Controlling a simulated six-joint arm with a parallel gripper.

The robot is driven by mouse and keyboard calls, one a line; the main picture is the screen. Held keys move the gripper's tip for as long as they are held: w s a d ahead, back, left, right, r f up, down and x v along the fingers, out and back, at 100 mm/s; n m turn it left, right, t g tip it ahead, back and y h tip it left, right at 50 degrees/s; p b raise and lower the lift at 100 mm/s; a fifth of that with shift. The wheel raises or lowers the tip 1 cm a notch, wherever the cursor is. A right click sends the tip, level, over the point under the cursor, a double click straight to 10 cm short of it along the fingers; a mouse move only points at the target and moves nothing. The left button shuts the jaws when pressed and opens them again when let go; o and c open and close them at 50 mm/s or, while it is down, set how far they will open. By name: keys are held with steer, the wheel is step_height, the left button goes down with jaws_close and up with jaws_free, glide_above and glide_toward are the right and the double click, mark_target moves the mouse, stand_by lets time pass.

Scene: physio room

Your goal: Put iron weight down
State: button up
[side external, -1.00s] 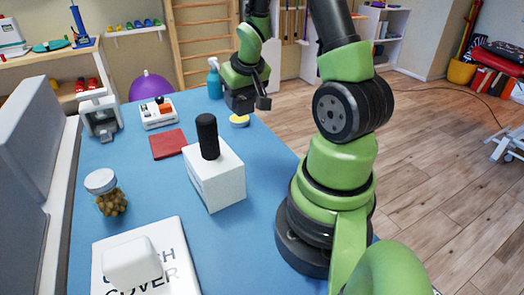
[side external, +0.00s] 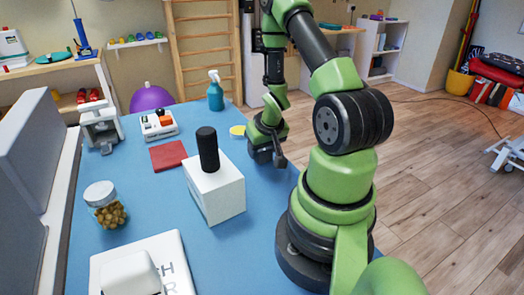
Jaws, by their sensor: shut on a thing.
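My gripper (side external: 267,158) is low over the right edge of the blue table, right of the white box and just in front of the yellow disc. Its jaws are shut on a dark thing, taken to be the iron weight. The fingers and wrist hide most of it, so its shape is unclear. I cannot tell whether it touches the table.
A white box (side external: 222,196) bears an upright black cylinder (side external: 207,148). Beyond are a yellow disc (side external: 238,131), teal spray bottle (side external: 215,92) and red pad (side external: 168,155). A glass jar (side external: 105,206) and white block (side external: 130,275) stand left and front.

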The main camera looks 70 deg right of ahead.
steer(key=shift+f, duration=0.55)
steer(key=shift+f, duration=0.15)
steer(key=o, duration=1.1)
